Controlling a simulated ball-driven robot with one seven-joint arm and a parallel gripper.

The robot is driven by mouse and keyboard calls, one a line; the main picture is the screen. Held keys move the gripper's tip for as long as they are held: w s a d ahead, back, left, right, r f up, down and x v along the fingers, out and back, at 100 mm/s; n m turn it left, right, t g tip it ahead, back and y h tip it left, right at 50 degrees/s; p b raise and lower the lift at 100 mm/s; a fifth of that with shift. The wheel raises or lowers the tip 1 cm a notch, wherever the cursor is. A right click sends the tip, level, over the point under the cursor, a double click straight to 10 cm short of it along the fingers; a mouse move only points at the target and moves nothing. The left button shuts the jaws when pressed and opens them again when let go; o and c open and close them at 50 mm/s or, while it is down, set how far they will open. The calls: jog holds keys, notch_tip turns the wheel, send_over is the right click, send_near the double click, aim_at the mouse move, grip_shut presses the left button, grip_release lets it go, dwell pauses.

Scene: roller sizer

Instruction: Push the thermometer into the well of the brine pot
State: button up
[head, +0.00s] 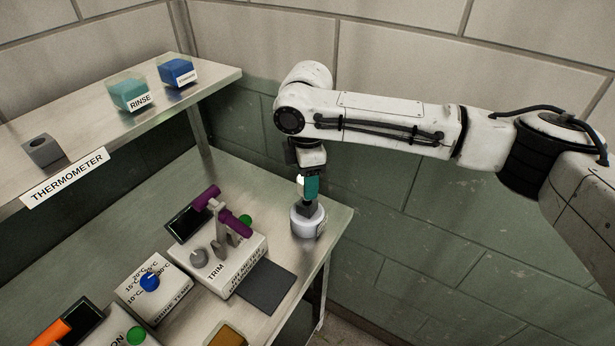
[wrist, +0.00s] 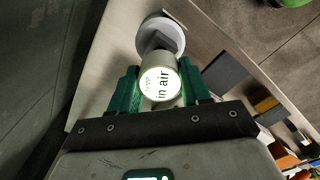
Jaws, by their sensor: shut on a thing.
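The brine pot (head: 308,223) is a round white pot at the right end of the lower bench, with a dark grey well (head: 306,209) on top. My gripper (head: 311,186) is right above it, pointing down. In the wrist view my gripper's green fingers (wrist: 160,88) are shut on the thermometer (wrist: 160,82), whose round lit face reads "in air". The pot's pale rim and grey well (wrist: 161,36) show just beyond the thermometer. The thermometer's lower end is hidden, so I cannot tell the gap to the well.
The upper shelf carries a grey holder (head: 42,150) behind a THERMOMETER label, a teal RINSE block (head: 129,93) and a blue block (head: 177,72). A TRIM box (head: 225,258) with a purple-handled lever and a dark mat (head: 266,287) stand left of the pot. The bench edge is close on the pot's right.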

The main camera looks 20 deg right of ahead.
jog(key=shift+f+b, duration=0.65)
jog(key=shift+f, duration=1.35)
jog(key=o, duration=1.1)
jog(key=shift+r, duration=0.1)
notch_tip(320, 180, up, 11)
jog(key=shift+f+b, duration=0.15)
jog(key=shift+b, duration=0.4)
jog(key=shift+f, duration=0.1)
